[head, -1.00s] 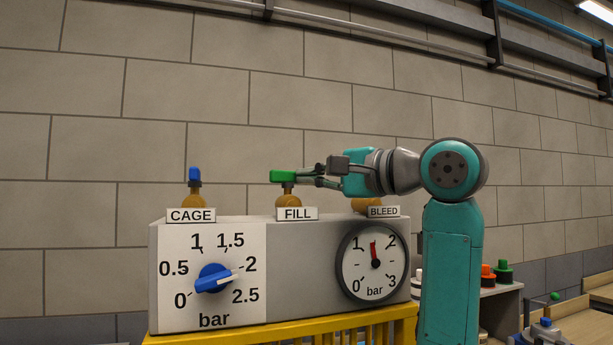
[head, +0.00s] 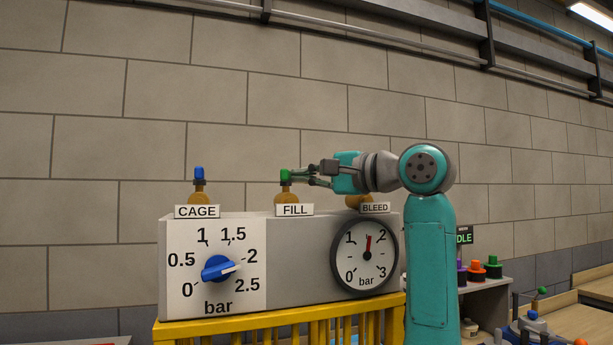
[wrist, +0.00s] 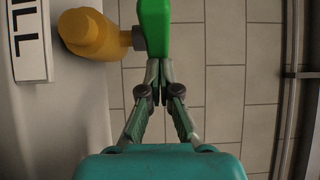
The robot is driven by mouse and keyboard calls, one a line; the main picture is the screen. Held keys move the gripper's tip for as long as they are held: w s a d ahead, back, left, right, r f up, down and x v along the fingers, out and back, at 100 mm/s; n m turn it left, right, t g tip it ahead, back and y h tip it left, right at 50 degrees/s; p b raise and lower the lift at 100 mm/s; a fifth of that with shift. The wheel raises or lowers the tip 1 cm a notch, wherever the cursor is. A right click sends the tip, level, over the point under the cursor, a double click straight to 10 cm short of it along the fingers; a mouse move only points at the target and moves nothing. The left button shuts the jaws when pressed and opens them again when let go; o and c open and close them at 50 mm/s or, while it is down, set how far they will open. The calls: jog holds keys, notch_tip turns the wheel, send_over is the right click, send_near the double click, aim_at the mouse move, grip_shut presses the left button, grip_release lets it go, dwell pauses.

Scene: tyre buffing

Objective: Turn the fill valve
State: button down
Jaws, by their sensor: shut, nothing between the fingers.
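The fill valve's green handle (head: 285,175) sits on a brass-coloured body behind the FILL label (head: 294,210), on top of the grey panel box. In the head view the handle shows nearly end-on. In the wrist view the green handle (wrist: 154,28) stands at top centre, beside the yellow valve body (wrist: 88,33). My gripper (head: 298,175) reaches in from the right. In the wrist view its fingertips (wrist: 160,62) are together, with nothing between them, at the handle's near end. They look to be touching or very close to it; I cannot tell which.
The blue-handled CAGE valve (head: 199,175) stands to the left. The BLEED valve (head: 355,202) is partly hidden below my arm. The box front carries a blue pressure knob (head: 217,268), set near 2, and a gauge (head: 367,270) reading about 1.5 bar. A yellow frame (head: 280,325) supports the box.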

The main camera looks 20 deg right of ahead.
aim_at(289, 175)
jog(key=shift+w, duration=0.35)
jog(key=shift+w+a, duration=0.15)
jog(key=shift+w, duration=0.1)
dwell(0.4)
jog(key=v, duration=1.1)
jog(key=c, duration=1.7)
grip_release()
jog(key=shift+s, duration=0.3)
jog(key=o, duration=0.4)
jog(key=shift+s, duration=0.1)
jog(key=shift+c, duration=0.2)
jog(key=o, duration=0.3)
jog(key=a+m+h, duration=0.1)
jog(key=a, duration=0.1)
jog(key=s+a+m+t+h, duration=0.1)
jog(key=a+h, duration=0.1)
jog(key=a+m+t+h, duration=0.1)
jog(key=a+h, duration=0.1)
jog(key=shift+s+a+f, duration=0.1)
jog(key=shift+s+a, duration=0.1)
jog(key=shift+a, duration=0.15)
jog(key=shift+o, duration=0.2)
jog(key=shift+m+h, duration=0.6)
jog(key=w+a, duration=0.1)
jog(key=w, duration=0.2)
jog(key=w+a, duration=0.1)
jog(key=w, duration=0.2)
jog(key=w+a, duration=0.1)
jog(key=w, duration=0.2)
jog(key=shift+w, duration=0.4)
